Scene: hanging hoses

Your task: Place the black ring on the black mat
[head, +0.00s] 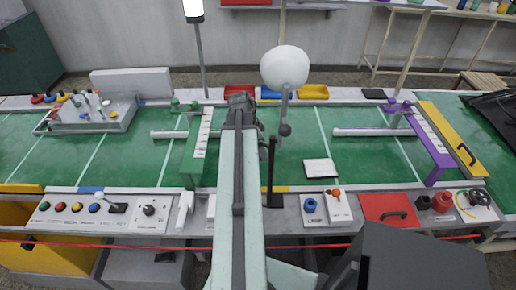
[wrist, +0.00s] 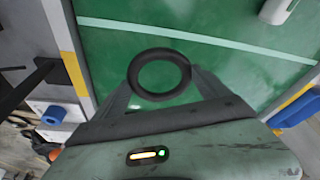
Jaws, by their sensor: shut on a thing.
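The black ring (wrist: 133,76) shows in the wrist view, in front of the green table top. My gripper (wrist: 160,78) is shut on it, with a finger on each side of the ring. The ring's hole shows green through it. In the head view my arm reaches forward over the table, and I cannot make out the ring or the fingertips there. A small flat black square (head: 374,93), which looks like the black mat, lies at the back edge of the table, right of a yellow tray. It is not seen in the wrist view.
Red (head: 240,90) and yellow (head: 314,91) trays line the back edge. A white sphere on a post (head: 285,68) stands right of my arm. A purple bench (head: 428,145) stands at the right, a green one (head: 200,145) at the left. A white square (head: 320,168) lies mid-table.

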